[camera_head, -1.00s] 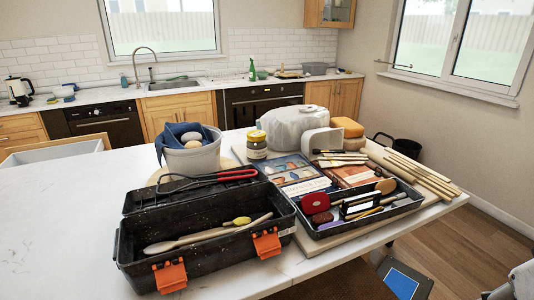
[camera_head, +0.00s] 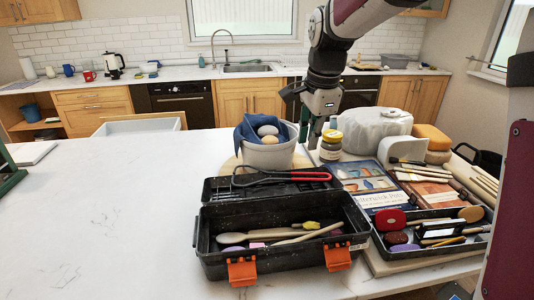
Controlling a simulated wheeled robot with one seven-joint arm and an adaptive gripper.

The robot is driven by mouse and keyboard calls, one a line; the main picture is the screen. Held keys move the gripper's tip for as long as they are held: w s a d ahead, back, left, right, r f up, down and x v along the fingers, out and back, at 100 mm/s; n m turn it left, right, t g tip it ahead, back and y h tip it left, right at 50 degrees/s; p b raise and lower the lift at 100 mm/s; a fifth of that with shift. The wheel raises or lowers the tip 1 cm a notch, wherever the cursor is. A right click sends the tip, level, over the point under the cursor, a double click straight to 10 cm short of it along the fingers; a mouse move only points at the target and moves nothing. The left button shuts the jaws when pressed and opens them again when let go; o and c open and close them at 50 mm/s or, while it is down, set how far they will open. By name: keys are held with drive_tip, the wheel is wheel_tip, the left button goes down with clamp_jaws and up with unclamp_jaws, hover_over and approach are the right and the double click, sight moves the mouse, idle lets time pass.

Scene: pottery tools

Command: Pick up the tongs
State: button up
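The tongs (camera_head: 310,173) have a thin black wire loop at the left and red handles at the right. They lie across the back of the black toolbox (camera_head: 215,262), over its folded-back lid (camera_head: 216,188). My gripper (camera_head: 312,142) points down behind the tongs, in front of the counter in the picture and near the grey pot and the jar. Its fingers look apart with nothing between them. It does not touch the tongs.
A grey pot (camera_head: 262,157) with a blue cloth stands behind the toolbox, next to a jar (camera_head: 331,150). Books (camera_head: 362,183) and a black tray (camera_head: 436,252) of tools are to the right. The white tabletop (camera_head: 100,220) at the left is clear.

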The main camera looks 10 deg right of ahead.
drive_tip(key=w+f+m, duration=0.3)
drive_tip(key=w, duration=0.2)
drive_tip(key=p, duration=0.1)
approach(294, 180)
drive_tip(key=shift+w+f+m+h, duration=0.3)
drive_tip(key=shift+w+f, duration=0.1)
drive_tip(key=shift+f, duration=0.15)
drive_tip(key=shift+p+x, duration=0.8)
drive_tip(key=shift+x, duration=2.45)
drive_tip(key=shift+a, duration=0.15)
clamp_jaws()
